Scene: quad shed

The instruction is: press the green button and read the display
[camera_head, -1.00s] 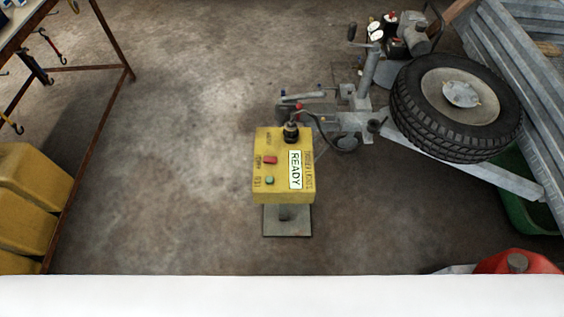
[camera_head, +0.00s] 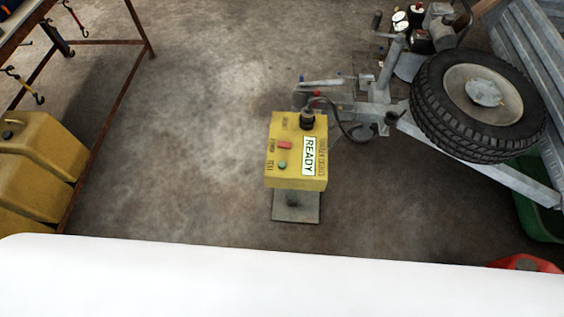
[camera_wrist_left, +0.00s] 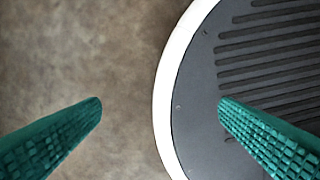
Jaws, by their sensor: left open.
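A yellow box (camera_head: 296,180) stands on a pedestal with a flat grey foot in the middle of the head view. On its top are a green button (camera_head: 282,164), a red button (camera_head: 285,145) and a white display (camera_head: 308,156) that reads "READY". A black plug or connector with a cable sits at its far edge. My left gripper (camera_wrist_left: 160,105) shows only in the left wrist view, as two teal ridged fingers spread wide apart with nothing between them. The bare floor and part of my own base lie below it. My right gripper is in neither view.
A trailer with a spare wheel (camera_head: 485,95) and drawbar stands right of the box. Yellow jerrycans (camera_head: 38,150) and a rusty-legged bench (camera_head: 100,150) are at the left. A red container (camera_head: 525,263) is at the lower right. The floor left of the box is clear.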

